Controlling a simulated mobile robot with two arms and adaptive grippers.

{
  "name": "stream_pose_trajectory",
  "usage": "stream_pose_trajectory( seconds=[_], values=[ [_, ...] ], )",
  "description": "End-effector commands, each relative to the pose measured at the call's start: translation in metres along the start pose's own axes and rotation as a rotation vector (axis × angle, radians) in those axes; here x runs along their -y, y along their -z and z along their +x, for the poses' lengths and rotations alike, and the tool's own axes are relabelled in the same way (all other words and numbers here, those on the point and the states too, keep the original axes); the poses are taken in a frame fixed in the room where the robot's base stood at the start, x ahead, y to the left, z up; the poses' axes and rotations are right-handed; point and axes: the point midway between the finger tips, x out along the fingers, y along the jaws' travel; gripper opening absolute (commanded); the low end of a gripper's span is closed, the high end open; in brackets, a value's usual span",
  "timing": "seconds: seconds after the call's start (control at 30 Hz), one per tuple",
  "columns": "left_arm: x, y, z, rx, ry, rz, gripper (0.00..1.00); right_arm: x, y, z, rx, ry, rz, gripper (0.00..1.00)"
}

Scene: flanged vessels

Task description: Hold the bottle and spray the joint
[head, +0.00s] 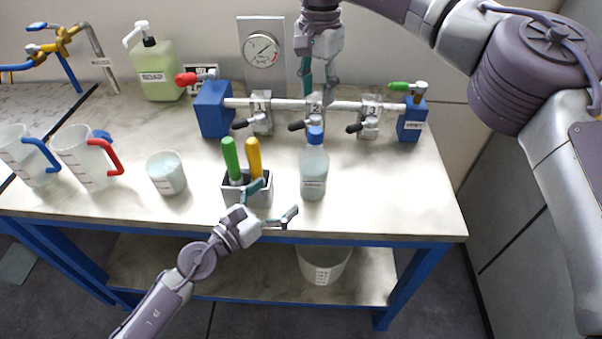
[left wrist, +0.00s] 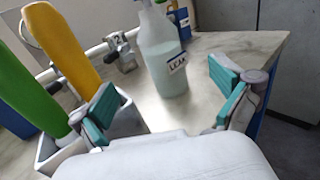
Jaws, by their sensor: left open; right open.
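A squeeze-type bottle (head: 314,177) with a blue cap and pale liquid stands upright near the table's front edge. In the left wrist view the bottle (left wrist: 163,60) stands beyond my open fingers, its label reading LEAK. My left gripper (head: 278,202) is open and empty, just in front and left of the bottle, apart from it. A horizontal pipe (head: 287,104) with several clamped joints runs behind the bottle; the middle joint (head: 315,104) is partly hidden by the bottle's top and my right gripper. My right gripper (head: 318,90) is open, pointing down above that middle joint.
A beaker (head: 166,175), jugs (head: 85,160) and a green soap bottle (head: 158,72) stand further left. The table is clear right of the bottle.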

Motion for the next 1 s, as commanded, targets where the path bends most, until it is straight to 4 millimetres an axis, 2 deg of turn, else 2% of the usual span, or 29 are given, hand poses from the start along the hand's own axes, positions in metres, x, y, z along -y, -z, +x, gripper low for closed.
stream_pose_trajectory(
  seconds=[0.6, 0.8, 1.0],
  values=[
    [0.001, -0.001, 0.109, 0.0, 0.002, -0.006, 1.0, 0.0, 0.0, 0.0, 0.0, 0.0, 0.0, 0.42],
    [0.001, 0.0, 0.128, 0.0, 0.001, -0.005, 1.0, 0.0, 0.0, 0.0, 0.0, 0.0, 0.0, 0.42],
    [0.001, 0.0, 0.133, 0.0, 0.001, -0.006, 1.0, 0.0, 0.0, 0.0, 0.0, 0.0, 0.0, 0.42]
  ],
)
